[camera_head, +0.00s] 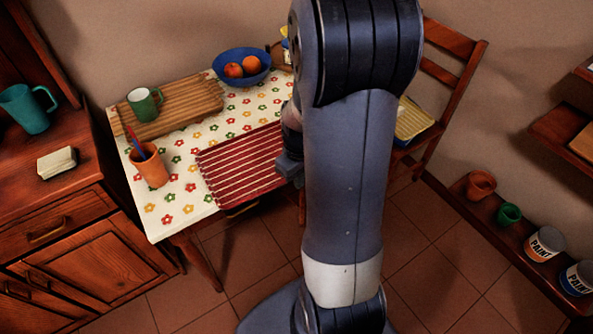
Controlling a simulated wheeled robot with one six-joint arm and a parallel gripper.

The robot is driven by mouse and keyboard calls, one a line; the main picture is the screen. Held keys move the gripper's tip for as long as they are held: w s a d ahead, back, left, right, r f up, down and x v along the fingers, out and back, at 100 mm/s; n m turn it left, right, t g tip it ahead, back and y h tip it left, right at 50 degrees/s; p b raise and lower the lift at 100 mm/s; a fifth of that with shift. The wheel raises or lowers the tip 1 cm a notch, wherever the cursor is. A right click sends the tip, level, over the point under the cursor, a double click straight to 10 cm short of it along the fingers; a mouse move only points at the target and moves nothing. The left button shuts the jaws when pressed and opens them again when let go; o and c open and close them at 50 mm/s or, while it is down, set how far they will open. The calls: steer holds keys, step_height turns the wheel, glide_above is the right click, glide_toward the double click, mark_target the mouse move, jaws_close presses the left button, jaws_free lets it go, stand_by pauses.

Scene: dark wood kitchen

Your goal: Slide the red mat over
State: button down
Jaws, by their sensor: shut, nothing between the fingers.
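The red mat (240,165) with white stripes lies flat on the table with the flowered cloth (182,208), along its front right part. My gripper (287,172) is at the mat's right side, partly hidden behind my arm. It is shut with nothing in it. I cannot tell whether its fingertips touch the mat. The right end of the mat is hidden by my arm.
An orange cup (151,168) with pens stands left of the mat. A wooden board (180,112) bears a green mug (143,104) behind it. A blue bowl (259,77) of fruit stands at the back. A chair (452,70) stands to the right.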

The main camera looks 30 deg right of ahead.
steer(key=w+f, duration=0.4)
steer(key=f, duration=0.2)
steer(key=shift+a+f, duration=0.15)
steer(key=shift+a, duration=0.25)
steer(key=shift+w+a, duration=0.15)
steer(key=shift+w, duration=0.55)
steer(key=shift+w+a, duration=0.1)
steer(key=shift+w, duration=0.6)
steer(key=shift+s, duration=0.1)
